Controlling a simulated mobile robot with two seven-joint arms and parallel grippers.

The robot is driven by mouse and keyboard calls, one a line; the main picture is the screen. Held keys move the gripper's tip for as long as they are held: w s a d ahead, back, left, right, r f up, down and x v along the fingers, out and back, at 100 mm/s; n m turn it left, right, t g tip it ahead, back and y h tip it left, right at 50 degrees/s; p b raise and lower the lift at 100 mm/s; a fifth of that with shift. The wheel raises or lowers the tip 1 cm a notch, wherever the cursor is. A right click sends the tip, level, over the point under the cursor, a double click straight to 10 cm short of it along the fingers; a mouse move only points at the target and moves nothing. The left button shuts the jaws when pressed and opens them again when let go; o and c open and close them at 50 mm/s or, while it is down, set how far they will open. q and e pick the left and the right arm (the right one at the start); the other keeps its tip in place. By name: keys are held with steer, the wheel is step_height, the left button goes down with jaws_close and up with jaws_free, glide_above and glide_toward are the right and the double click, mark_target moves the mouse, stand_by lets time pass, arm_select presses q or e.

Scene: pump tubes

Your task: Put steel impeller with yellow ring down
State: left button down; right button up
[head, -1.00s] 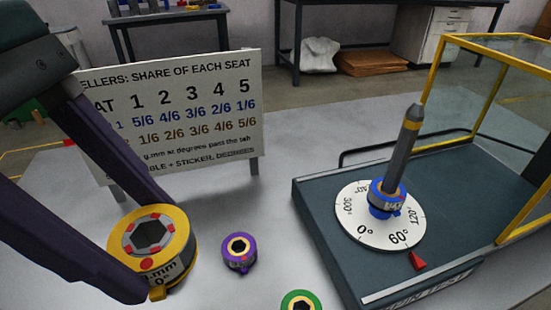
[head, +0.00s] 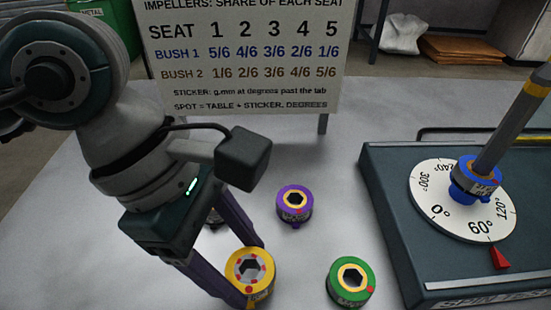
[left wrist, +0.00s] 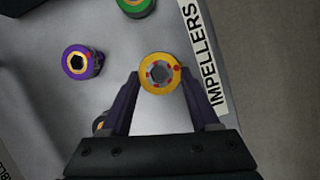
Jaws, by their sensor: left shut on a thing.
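The steel impeller with yellow ring (head: 250,268) is between the two fingers of my left gripper (head: 252,274), low over the grey table. Its ringed top with red spots and a dark hexagonal bore faces up. In the left wrist view the impeller (left wrist: 160,73) sits between the fingertips of the left gripper (left wrist: 161,77), which is shut on it. I cannot tell whether its underside touches the table. My right gripper is not in view.
A purple-ringed impeller (head: 294,205) and a green-ringed one (head: 350,281) stand nearby. Another small part (head: 213,216) is mostly hidden behind my left gripper. A sign board (head: 240,60) stands behind. A spin stand (head: 400,205) with a dial and a blue-ringed part is at right.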

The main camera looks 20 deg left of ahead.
arm_select(q)
step_height(320, 180, down, 2)
steer(key=shift+f, duration=0.15)
steer(key=shift+f+b, duration=0.15)
steer(key=shift+b, duration=0.15)
steer(key=shift+c, duration=0.6)
jaws_free()
